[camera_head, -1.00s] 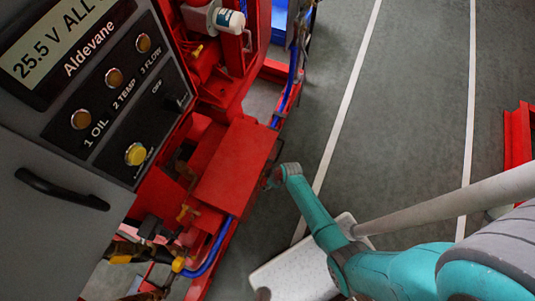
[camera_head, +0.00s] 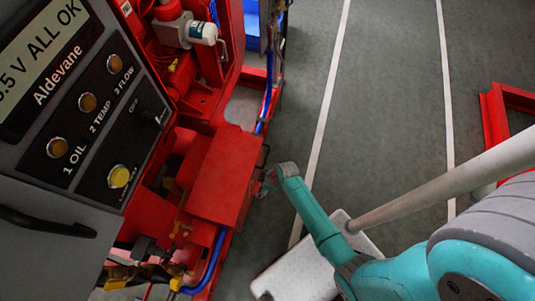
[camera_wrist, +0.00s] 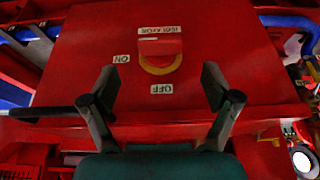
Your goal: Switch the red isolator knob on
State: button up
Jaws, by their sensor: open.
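The red isolator knob (camera_wrist: 160,50) shows in the wrist view on the face of a red box (camera_wrist: 230,60), with a yellow ring around its lower side. An "ISOLATOR" label is above it, "ON" to its left and "OFF" below it. My gripper (camera_wrist: 158,90) is open and empty, its two fingers apart below and to either side of the knob, not seen to touch it. In the head view the red box (camera_head: 226,175) shows from above, and my gripper (camera_head: 266,184) is at its right side, small and partly hidden. The knob is hidden there.
A grey control panel (camera_head: 85,120) with a display, lamps, a yellow button (camera_head: 119,176) and a black switch stands at the left. Blue hose (camera_head: 208,262) runs by the red frame. Open grey floor (camera_head: 385,110) with white lines lies to the right. A red frame (camera_head: 493,120) stands at far right.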

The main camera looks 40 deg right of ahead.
jog(key=shift+v, duration=3)
